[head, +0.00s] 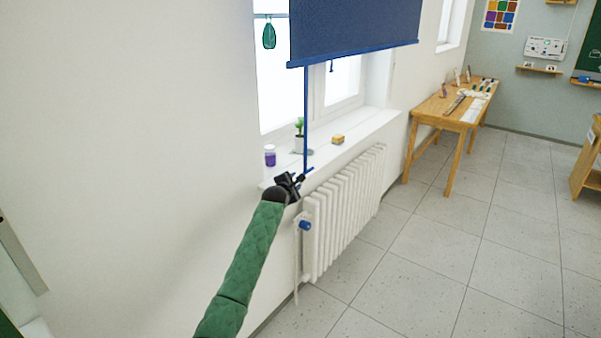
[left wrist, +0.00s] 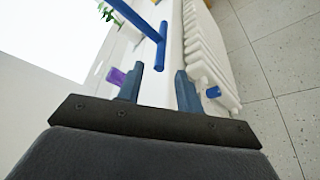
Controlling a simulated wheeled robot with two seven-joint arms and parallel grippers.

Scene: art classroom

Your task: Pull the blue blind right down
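The blue blind (head: 352,28) hangs partly down over the window, its blue bottom bar (head: 355,54) level with the upper part of the frame. A thin blue pull rod (head: 305,115) hangs from the bar, with a short crosspiece at its lower end, also in the left wrist view (left wrist: 161,50). My left gripper (head: 298,180) is at the near corner of the window sill, close to that crosspiece. In the left wrist view its two fingers (left wrist: 160,70) are apart, with the crosspiece's end at or just beyond the gap. I cannot tell whether they touch. My right gripper is out of view.
The white sill (head: 350,146) holds a purple jar (head: 270,156), a potted plant (head: 299,142) and a yellow block (head: 338,140). A white radiator (head: 345,205) with a blue valve knob (head: 305,226) stands below.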

